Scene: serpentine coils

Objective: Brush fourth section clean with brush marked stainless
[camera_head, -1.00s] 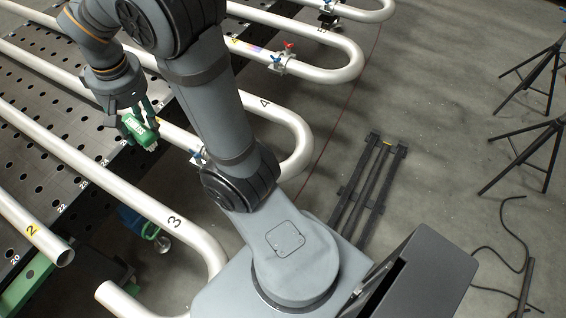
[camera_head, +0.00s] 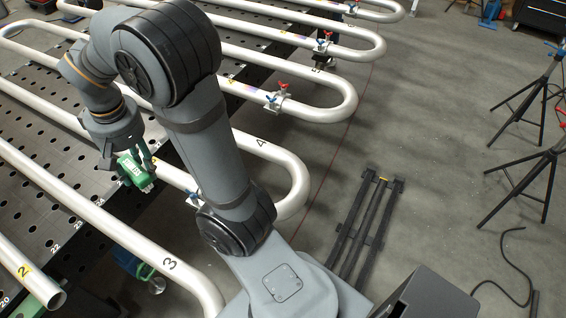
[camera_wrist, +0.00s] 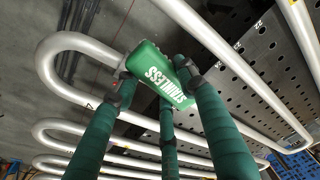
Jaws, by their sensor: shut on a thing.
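My gripper (camera_head: 147,158) is shut on a green brush (camera_head: 136,170). The brush also shows in the wrist view (camera_wrist: 162,76), clasped by green-wrapped fingers, with white lettering on its side that reads as the end of "STAINLESS". Its pale bristle end points down and right in the head view. The pipe section marked 4 (camera_head: 298,182) is a pale U-bend, and its near leg runs just beside the brush. I cannot tell whether the bristles touch it. The bend also shows in the wrist view (camera_wrist: 47,62).
The pipe marked 3 (camera_head: 198,285) is nearer, and a pipe end marked 2 (camera_head: 45,287) lies at lower left. Red-handled valves (camera_head: 277,97) and a blue-handled valve (camera_head: 194,197) sit on pipes. The perforated table (camera_head: 75,185) lies underneath. Tripods (camera_head: 540,100) stand right on open floor.

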